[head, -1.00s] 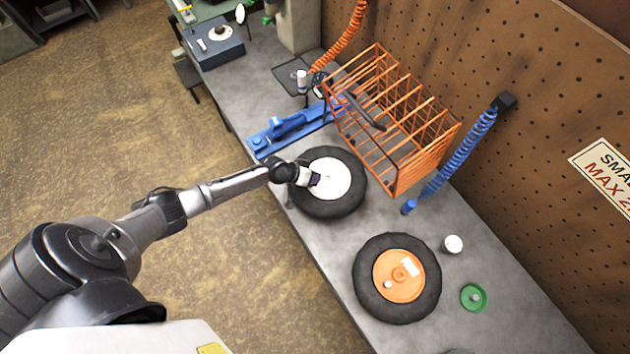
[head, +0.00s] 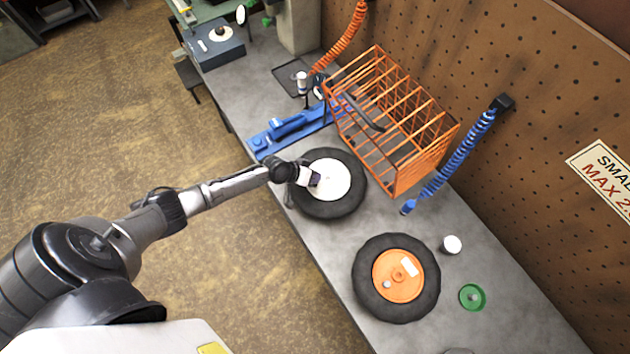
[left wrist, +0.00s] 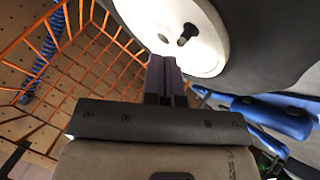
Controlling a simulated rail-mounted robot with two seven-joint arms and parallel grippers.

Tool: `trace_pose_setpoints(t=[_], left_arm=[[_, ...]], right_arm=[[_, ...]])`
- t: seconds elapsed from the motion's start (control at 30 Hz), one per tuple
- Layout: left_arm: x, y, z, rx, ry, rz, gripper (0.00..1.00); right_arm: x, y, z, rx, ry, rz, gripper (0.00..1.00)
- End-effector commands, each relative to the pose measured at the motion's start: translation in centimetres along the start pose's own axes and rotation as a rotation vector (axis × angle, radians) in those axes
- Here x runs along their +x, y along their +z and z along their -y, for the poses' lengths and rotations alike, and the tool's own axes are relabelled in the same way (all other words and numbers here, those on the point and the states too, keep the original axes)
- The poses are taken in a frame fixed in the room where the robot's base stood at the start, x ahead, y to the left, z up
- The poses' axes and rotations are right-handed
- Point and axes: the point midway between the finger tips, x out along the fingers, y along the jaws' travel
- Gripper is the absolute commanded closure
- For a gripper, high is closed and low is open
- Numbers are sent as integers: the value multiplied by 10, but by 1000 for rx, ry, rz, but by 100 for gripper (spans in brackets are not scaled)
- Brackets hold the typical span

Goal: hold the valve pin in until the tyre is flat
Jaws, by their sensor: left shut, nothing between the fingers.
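A black tyre with a white hub (head: 332,183) lies flat on the grey bench. My left gripper (head: 317,180) is over the left part of that hub, its fingers shut with nothing between them. In the left wrist view the shut fingertips (left wrist: 160,62) are at the hub's edge, close to a round hole. A dark valve stem (left wrist: 187,34) stands on the white hub (left wrist: 205,55), a little beyond the fingertips. I cannot tell whether the fingers touch the hub. A second tyre with an orange hub (head: 398,276) lies nearer. My right gripper is not in view.
An orange wire cage (head: 395,115) stands behind the white-hubbed tyre. A blue tool (head: 290,130) lies to its left. A white cup (head: 452,245), a green dish (head: 472,297) and a blue coiled hose (head: 460,150) are at the right. Bench space shows between the tyres.

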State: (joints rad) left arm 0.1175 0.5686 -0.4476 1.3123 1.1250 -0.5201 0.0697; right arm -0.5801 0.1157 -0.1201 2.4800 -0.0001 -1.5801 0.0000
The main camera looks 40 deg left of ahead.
Motion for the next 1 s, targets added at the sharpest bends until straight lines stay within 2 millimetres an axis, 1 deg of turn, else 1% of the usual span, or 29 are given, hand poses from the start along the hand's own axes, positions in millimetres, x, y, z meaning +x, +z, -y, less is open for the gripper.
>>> trace_pose_setpoints(t=[0.03,0.1,0.4,0.57,0.67,1.0], left_arm=[[-3,-2,-2,0,0,0,100],[-4,-3,-3,0,0,0,100],[-4,-3,-3,0,0,0,100],[-7,-5,-5,1,0,0,100],[-11,-8,-8,1,0,0,100],[-34,-25,-24,2,-1,0,100]], right_arm=[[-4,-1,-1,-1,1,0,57],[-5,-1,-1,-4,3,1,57],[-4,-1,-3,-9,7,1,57],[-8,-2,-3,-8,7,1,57],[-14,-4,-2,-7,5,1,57],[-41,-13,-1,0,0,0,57]])
